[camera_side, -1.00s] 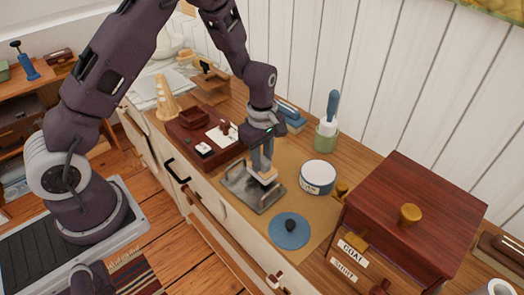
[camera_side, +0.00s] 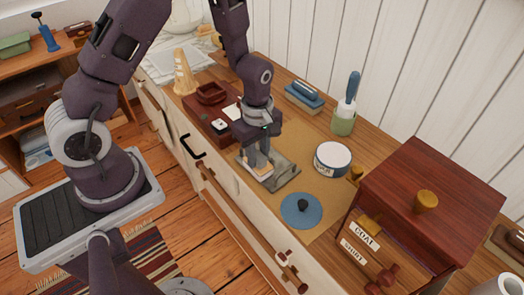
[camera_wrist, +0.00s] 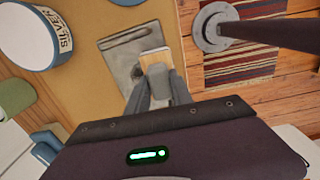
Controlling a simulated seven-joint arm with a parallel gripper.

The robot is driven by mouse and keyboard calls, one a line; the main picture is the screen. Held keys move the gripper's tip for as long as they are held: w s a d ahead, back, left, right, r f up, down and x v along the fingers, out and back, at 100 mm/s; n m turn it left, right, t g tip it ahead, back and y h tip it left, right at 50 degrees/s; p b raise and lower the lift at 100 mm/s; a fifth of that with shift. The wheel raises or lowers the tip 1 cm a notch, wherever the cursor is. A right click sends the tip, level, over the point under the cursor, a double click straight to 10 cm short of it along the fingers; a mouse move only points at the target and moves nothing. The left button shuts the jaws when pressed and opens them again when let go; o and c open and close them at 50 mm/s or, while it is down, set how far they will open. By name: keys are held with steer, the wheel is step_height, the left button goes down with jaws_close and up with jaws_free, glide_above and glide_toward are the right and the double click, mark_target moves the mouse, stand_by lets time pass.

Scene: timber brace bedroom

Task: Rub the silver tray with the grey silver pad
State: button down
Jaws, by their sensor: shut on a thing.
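The silver tray (camera_side: 286,181) lies flat on a tan mat on the counter; it also shows in the wrist view (camera_wrist: 117,47). My gripper (camera_side: 260,164) is shut on the silver pad (camera_side: 263,171), a small block with a pale wooden top. In the wrist view the pad (camera_wrist: 152,57) is between my fingertips (camera_wrist: 158,82), over the tray's edge nearest the room. The pad's underside is hidden, so I cannot tell whether it touches the tray. My fingers cover part of the tray.
A white-and-blue tin labelled SILVER (camera_wrist: 42,35) stands right of the tray in the side view. A blue lid with a dark knob (camera_side: 301,210) lies in front. A green pot with a blue-handled brush (camera_side: 344,119), a dark red box (camera_side: 428,205) and a blue brush (camera_side: 304,95) stand around.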

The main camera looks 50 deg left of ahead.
steer(key=shift+w+a, duration=0.15)
steer(key=shift+w, duration=1.65)
steer(key=shift+w+a, duration=0.1)
steer(key=shift+w, duration=1.65)
step_height(320, 180, up, 8)
steer(key=shift+s+f, duration=0.1)
steer(key=shift+f, duration=0.05)
steer(key=shift+f, duration=3.75)
steer(key=shift+s+r, duration=0.15)
steer(key=shift+s, duration=0.1)
steer(key=shift+s+d+f, duration=0.1)
steer(key=shift+s+f, duration=0.05)
steer(key=shift+s, duration=0.65)
steer(key=shift+s+d+f, duration=0.1)
steer(key=shift+s, duration=0.7)
steer(key=shift+w+a, duration=0.2)
steer(key=shift+w, duration=1.75)
step_height(320, 180, up, 8)
steer(key=shift+s, duration=0.1)
